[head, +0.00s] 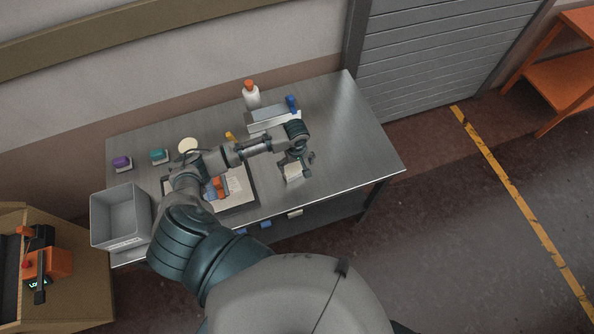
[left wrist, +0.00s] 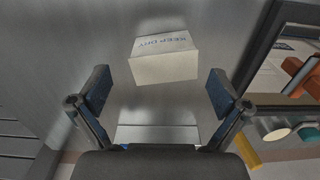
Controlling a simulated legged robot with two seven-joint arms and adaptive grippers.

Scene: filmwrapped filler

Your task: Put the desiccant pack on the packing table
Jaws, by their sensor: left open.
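The desiccant pack (left wrist: 165,62), a small white block lettered "KEEP DRY", rests on the bare metal top of the packing table (head: 345,125). In the head view the pack (head: 294,173) is partly hidden by my gripper, near the table's front edge. My left gripper (head: 300,162) is over it. In the left wrist view my gripper (left wrist: 162,88) is open, with a finger on either side and a visible gap between each finger and the pack. Nothing is held. My right gripper is not in view.
A grey bin (head: 120,215) stands at the table's left end. A white bottle with an orange cap (head: 251,96) and a metal block (head: 270,119) stand at the back. A dark-framed board (head: 242,190) lies left of the gripper. The table's right end is clear.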

